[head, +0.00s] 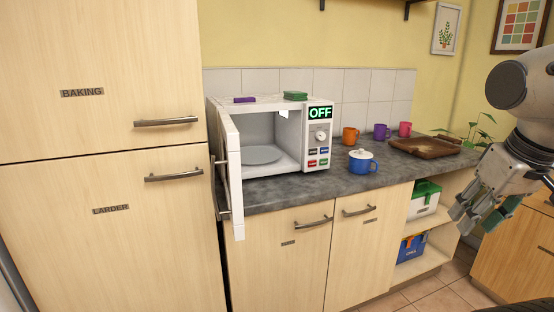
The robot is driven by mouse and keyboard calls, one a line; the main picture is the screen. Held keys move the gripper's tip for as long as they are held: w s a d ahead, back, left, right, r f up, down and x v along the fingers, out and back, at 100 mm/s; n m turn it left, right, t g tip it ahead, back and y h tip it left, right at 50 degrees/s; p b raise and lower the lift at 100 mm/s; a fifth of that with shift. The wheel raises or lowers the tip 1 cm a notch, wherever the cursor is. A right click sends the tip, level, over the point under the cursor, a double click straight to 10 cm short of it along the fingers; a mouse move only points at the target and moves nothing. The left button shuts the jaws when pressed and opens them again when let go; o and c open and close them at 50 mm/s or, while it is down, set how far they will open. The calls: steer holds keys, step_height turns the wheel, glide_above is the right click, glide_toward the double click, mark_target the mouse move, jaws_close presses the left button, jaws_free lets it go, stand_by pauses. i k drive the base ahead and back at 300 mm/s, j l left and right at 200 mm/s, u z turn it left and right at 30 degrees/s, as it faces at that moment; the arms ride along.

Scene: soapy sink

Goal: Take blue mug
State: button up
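The blue mug (361,164) stands upright on the grey counter, just right of the microwave. It has a white top with a small blue knob, which looks like a lid. My gripper (478,222) is at the right of the head view, pointing down and left. Its fingers look spread apart with nothing between them. It is well to the right of the blue mug, apart from it and lower in the picture.
The white microwave (319,158) has its door (235,185) wide open, an empty plate (260,154) inside, and sponges on top. Orange (350,136), purple (381,132) and pink (404,129) mugs stand behind. A brown tray (424,147) lies on the counter (300,188).

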mark_target(358, 166)
steer(key=i+j+u, duration=0.1)
steer(key=u, duration=0.25)
steer(key=i+j+u, duration=0.1)
steer(key=j+u, duration=0.25)
steer(key=z, duration=1.1)
steer(key=i+l+z, duration=0.1)
steer(key=i, duration=0.45)
